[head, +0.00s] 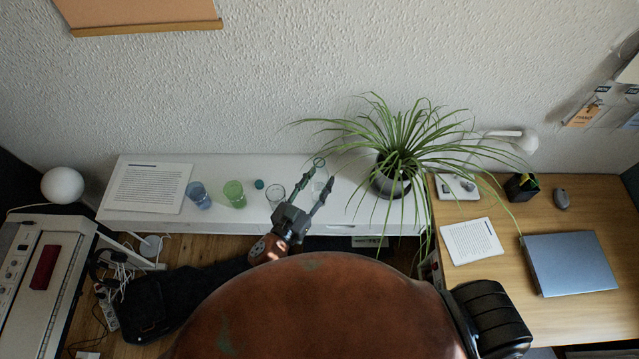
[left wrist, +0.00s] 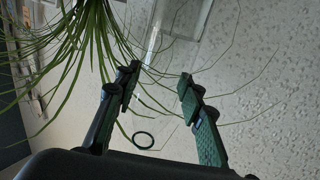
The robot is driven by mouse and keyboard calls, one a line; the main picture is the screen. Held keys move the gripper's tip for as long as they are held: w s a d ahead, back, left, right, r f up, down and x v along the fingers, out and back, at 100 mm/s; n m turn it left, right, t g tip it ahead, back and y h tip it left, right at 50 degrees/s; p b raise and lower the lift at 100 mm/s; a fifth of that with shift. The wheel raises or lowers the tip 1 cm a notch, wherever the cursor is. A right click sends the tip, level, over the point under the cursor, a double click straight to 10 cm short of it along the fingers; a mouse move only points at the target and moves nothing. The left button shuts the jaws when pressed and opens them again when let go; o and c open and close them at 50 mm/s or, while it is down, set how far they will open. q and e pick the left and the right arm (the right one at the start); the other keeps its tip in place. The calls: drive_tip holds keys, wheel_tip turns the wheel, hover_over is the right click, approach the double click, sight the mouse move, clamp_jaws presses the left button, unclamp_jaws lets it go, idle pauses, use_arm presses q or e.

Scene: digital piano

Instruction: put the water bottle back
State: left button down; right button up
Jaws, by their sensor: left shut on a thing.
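My left gripper (head: 318,190) is in the middle of the head view, at the white shelf's front side, with its fingers pointing up and away. It is shut on the water bottle (head: 319,186), which is clear and very faint between the spread fingers. My right gripper is not in view.
The white shelf (head: 150,219) holds a printed sheet (head: 148,187), a blue glass (head: 199,195), a green glass (head: 234,193), a small dark green cap (head: 259,184) and a clear glass (head: 276,195). A potted plant (head: 390,182) spreads leaves close right of the gripper. A wooden desk (head: 510,225) stands right.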

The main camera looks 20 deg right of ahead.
use_arm(q)
drive_tip(key=w+f, duration=0.1)
drive_tip(key=w+d+f, duration=0.1)
drive_tip(key=f, duration=0.1)
drive_tip(key=shift+w+b, duration=0.3)
drive_tip(key=shift+b, duration=0.05)
drive_tip(key=shift+w+f+b, duration=0.15)
drive_tip(key=shift+f+b, duration=0.25)
drive_tip(key=shift+f, duration=1.5)
drive_tip(key=c, duration=1.3)
unclamp_jaws()
drive_tip(key=shift+f, duration=0.1)
drive_tip(key=shift+o, duration=0.2)
drive_tip(key=v, duration=1.2)
drive_tip(key=shift+r, duration=0.3)
